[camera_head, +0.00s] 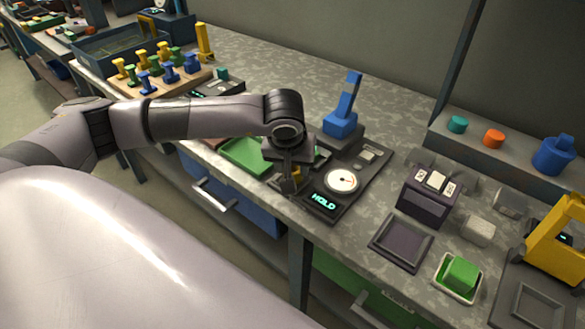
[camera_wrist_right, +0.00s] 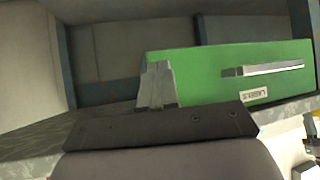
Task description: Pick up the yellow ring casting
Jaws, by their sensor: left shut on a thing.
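My left gripper (camera_head: 290,184) is over the workbench, just left of the black gauge fixture (camera_head: 357,196). It is shut on a small yellow piece (camera_head: 297,172), which looks like the yellow ring casting. The fingers hide most of it, so its ring shape cannot be seen. I cannot tell whether it touches the surface below. My right gripper (camera_wrist_right: 157,86) shows only in the right wrist view. Its fingers are together with nothing between them, in front of a green drawer (camera_wrist_right: 210,75).
A green tray (camera_head: 245,155) lies left of the gripper. The fixture has a round dial (camera_head: 342,181), a lit HOLD display (camera_head: 324,201) and a blue lever (camera_head: 347,105). A dark box (camera_head: 428,195), an empty dark tray (camera_head: 401,243) and a green block (camera_head: 461,275) stand to the right.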

